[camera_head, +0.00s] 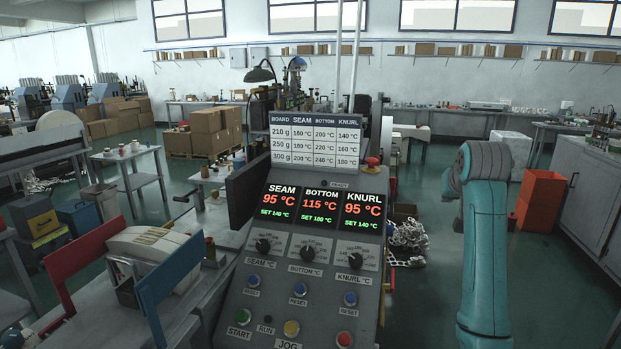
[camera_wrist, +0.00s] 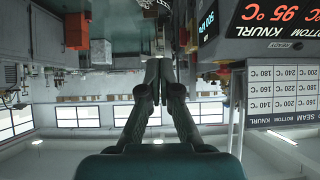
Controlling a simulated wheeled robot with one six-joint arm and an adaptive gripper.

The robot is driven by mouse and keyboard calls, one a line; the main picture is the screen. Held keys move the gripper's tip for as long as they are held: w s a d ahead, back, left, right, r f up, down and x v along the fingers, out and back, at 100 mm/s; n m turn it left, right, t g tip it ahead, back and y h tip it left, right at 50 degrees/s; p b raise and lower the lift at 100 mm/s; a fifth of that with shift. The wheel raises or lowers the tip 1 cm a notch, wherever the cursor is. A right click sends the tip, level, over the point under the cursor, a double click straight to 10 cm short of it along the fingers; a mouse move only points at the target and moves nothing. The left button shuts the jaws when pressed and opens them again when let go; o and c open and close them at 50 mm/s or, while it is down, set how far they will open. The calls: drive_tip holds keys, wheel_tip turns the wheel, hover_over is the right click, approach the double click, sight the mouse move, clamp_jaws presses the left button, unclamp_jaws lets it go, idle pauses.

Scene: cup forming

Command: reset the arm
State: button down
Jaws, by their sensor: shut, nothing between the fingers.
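My gripper (camera_wrist: 158,64) shows in the wrist view, with its two dark fingers together at the tips and nothing between them. It points into open room, apart from any object. The wrist view is upside down. In the head view my teal arm (camera_head: 485,250) stands upright at the right, bent over at its top; the gripper itself cannot be made out there. The control panel (camera_head: 238,318) stands in the middle of the head view, left of my arm. Its displays read SEAM 95, BOTTOM 115 and KNURL 95 °C. Part of the panel also shows in the wrist view (camera_wrist: 270,18).
A white temperature chart (camera_head: 318,141) and a red button (camera_head: 372,162) top the panel. An orange bin (camera_head: 540,200) and grey cabinets (camera_head: 595,185) stand at the right. Stacked cartons (camera_head: 213,130) stand behind left. Open green floor lies around my arm.

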drive_tip(key=s+a+f+n+t, duration=0.1)
drive_tip(key=s+a+f, duration=0.15)
drive_tip(key=f, duration=1.05)
drive_tip(key=s+a+f, duration=0.2)
drive_tip(key=s+f, duration=0.2)
drive_tip(key=f, duration=0.9)
drive_tip(key=s+a+f+t+y, duration=0.1)
drive_tip(key=s+a+f, duration=0.2)
drive_tip(key=s+f, duration=0.55)
drive_tip(key=s+a+f, duration=0.2)
drive_tip(key=s+f, duration=0.6)
drive_tip(key=s, duration=0.2)
drive_tip(key=s+a+f+n+t, duration=0.1)
drive_tip(key=s+a, duration=0.1)
drive_tip(key=s, duration=0.9)
drive_tip(key=s+a+f, duration=0.2)
drive_tip(key=s, duration=1)
drive_tip(key=s+r, duration=0.6)
drive_tip(key=s, duration=0.3)
drive_tip(key=s+a+r+t+y, duration=0.1)
drive_tip(key=s+r, duration=0.4)
drive_tip(key=s, duration=0.5)
drive_tip(key=shift+s+a+r+n+t, duration=0.2)
drive_tip(key=shift+r+n+t, duration=0.1)
drive_tip(key=shift+r+n, duration=0.1)
